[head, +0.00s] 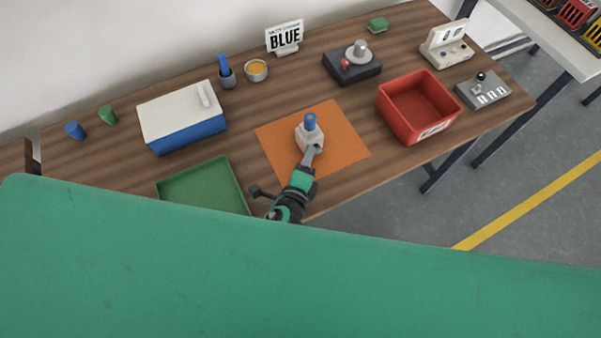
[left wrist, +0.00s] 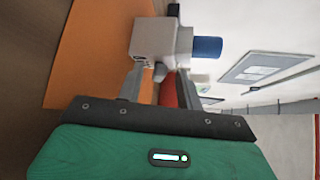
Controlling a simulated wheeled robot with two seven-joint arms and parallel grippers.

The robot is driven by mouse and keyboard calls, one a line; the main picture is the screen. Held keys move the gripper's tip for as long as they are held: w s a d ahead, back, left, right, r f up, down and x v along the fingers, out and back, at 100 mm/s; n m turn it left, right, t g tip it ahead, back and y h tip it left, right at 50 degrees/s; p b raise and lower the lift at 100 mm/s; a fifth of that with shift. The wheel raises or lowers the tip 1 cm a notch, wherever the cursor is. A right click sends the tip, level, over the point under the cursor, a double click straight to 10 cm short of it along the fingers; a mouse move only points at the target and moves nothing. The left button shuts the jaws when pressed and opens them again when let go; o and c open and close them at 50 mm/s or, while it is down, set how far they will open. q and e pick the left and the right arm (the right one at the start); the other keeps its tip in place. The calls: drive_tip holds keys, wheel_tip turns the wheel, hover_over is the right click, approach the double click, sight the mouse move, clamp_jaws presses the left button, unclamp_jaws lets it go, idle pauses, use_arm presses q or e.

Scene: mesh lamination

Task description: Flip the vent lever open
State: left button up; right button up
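A white block-shaped device with a blue cylindrical top (head: 310,122) stands upright on an orange mat (head: 345,135). In the left wrist view the white device (left wrist: 154,38) lies sideways in the picture, with its blue top (left wrist: 207,47) to the right. A small grey knob or lever (left wrist: 160,72) sticks out of its near face. My left gripper (head: 314,152) is at the near side of the device. In the left wrist view its fingers (left wrist: 160,85) are apart, with the grey part near the gap; contact cannot be told. My right gripper is not in view.
A red bin (head: 418,105) stands right of the mat and a green tray (head: 203,185) lies to its left. A blue box with a white lid (head: 180,118) is farther left. A dark device with a round plate (head: 353,65) stands behind.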

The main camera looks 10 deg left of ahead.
use_arm(q)
drive_tip(key=b+v, duration=0.4)
drive_tip(key=v, duration=0.8)
drive_tip(key=shift+f, duration=0.1)
drive_tip(key=shift+s+r+b, duration=0.3)
drive_tip(key=shift+s+b, duration=0.05)
drive_tip(key=shift+s, duration=0.35)
